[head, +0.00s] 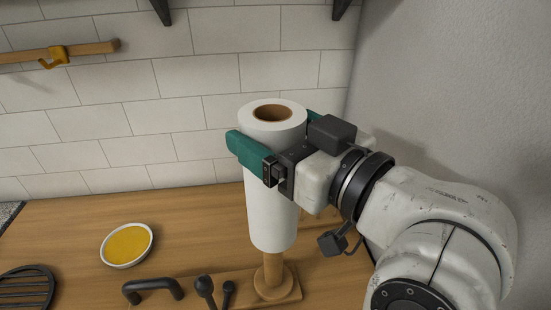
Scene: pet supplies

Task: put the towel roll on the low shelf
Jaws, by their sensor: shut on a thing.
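The white towel roll (270,205) stands upright in the head view, with its brown cardboard core open at the top. My gripper (274,138) is shut on the upper part of the roll from the right, with a teal finger on either side. The roll's bottom is above the wooden base (286,293) of a holder. A wooden post (273,268) shows between the roll and the base; I cannot tell how far it reaches into the core. No shelf board is clearly in view.
A bowl of yellow contents (128,244) stands on the wooden counter (190,225) to the left. A black handle (152,289), black knobs (205,287) and a dark grate (26,288) are at the front. Dark brackets (161,11) hang above. A grey wall (445,110) is close on the right.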

